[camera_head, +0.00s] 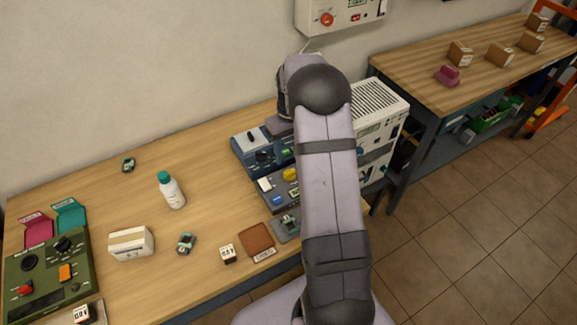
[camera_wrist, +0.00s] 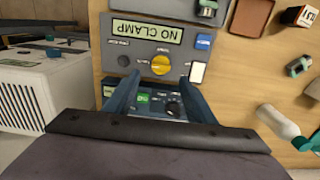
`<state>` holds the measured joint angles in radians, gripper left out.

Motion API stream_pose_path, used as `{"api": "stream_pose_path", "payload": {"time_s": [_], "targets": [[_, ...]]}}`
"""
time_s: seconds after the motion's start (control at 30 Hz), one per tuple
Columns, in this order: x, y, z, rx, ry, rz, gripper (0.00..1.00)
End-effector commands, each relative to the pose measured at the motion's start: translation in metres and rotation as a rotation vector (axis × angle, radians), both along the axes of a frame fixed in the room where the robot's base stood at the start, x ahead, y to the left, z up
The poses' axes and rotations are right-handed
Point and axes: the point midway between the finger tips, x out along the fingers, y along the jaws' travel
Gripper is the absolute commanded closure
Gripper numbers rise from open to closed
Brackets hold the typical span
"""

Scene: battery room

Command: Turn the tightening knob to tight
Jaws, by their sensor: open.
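In the wrist view, a grey panel with a display reading "NO CLAMP" (camera_wrist: 147,30) carries a round yellow knob (camera_wrist: 161,64). The small labels are too blurred to tell which knob is the tightening knob. My gripper (camera_wrist: 161,80) is open and empty, its two fingertips apart on either side of the yellow knob's line, with the knob just beyond them in the picture. Contact is not visible. In the head view the yellow knob (camera_head: 290,174) shows beside my arm, which hides part of the panel and my gripper.
A blue device with a black dial (camera_wrist: 174,107) shows between my fingers. A white vented box (camera_head: 378,112) stands right of my arm. A bottle (camera_head: 171,190), a white box (camera_head: 131,243), a brown tray (camera_head: 257,239) and a green panel (camera_head: 48,275) are on the wooden table.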

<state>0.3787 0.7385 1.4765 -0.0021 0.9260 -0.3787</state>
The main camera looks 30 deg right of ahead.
Motion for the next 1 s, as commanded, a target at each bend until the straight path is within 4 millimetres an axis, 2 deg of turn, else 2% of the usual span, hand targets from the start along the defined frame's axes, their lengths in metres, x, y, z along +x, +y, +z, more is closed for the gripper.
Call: {"api": "stream_pose_path", "payload": {"time_s": [0.27,0.7,1.0], "targets": [[0.000,0.001,-0.013,0.002,0.003,0.000,0.50],[0.000,0.002,-0.064,0.002,0.002,-0.001,0.50],[0.001,0.002,-0.074,0.002,-0.001,-0.001,0.50]]}}
